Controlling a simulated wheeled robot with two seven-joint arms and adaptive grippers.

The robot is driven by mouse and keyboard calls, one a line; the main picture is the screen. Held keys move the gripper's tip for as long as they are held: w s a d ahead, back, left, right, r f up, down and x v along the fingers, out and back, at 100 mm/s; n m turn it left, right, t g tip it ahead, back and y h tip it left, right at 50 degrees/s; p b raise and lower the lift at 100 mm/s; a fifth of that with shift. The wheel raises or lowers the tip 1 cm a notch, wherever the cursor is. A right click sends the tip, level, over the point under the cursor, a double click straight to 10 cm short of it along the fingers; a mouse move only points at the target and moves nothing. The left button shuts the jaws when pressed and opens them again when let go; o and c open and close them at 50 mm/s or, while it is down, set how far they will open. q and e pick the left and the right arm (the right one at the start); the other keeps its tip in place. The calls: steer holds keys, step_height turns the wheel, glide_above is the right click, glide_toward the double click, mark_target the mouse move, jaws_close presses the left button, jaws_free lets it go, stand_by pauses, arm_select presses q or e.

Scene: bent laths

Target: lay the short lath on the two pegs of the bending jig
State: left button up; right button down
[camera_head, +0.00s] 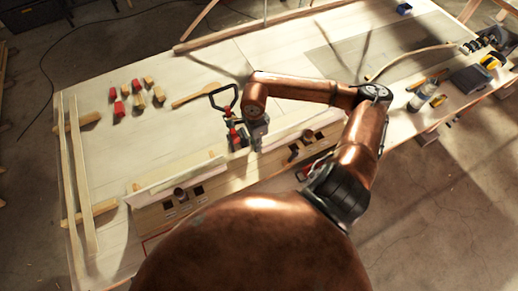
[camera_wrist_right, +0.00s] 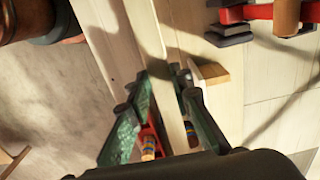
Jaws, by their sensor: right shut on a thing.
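My right gripper (camera_head: 258,134) is at the back of the bending jig (camera_head: 222,190), near the middle of its length. In the wrist view, its green-padded fingers (camera_wrist_right: 165,105) are shut on a narrow pale lath (camera_wrist_right: 152,45), which runs up between them. In the head view, a pale strip (camera_head: 172,182), apparently this short lath, lies along the jig's back side, passing behind the gripper. Two dark round pegs, one at left (camera_head: 180,193) and one at right (camera_head: 293,151), show on the jig. Whether the lath touches them is unclear. My left gripper is out of view.
A black-and-red clamp-like tool (camera_head: 224,100) stands close beside the gripper. Red and wooden blocks (camera_head: 138,98) and a wooden mallet or spoon shape (camera_head: 197,95) lie behind. Long laths (camera_head: 82,180) lie at left. Bottles (camera_head: 424,93) and tools stand at right.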

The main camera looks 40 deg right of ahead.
step_height(320, 180, down, 12)
steer(key=w+b, duration=0.2)
steer(key=b, duration=0.4)
steer(key=shift+d+f, duration=0.25)
steer(key=shift+d, duration=0.1)
steer(key=shift+f+b, duration=0.35)
steer(key=shift+b, duration=0.15)
stand_by(0.5)
steer(key=c, duration=1.7)
jaws_free()
steer(key=shift+o, duration=1)
steer(key=shift+r, duration=0.15)
steer(key=shift+r+p, duration=1)
steer(key=shift+r, duration=1.9)
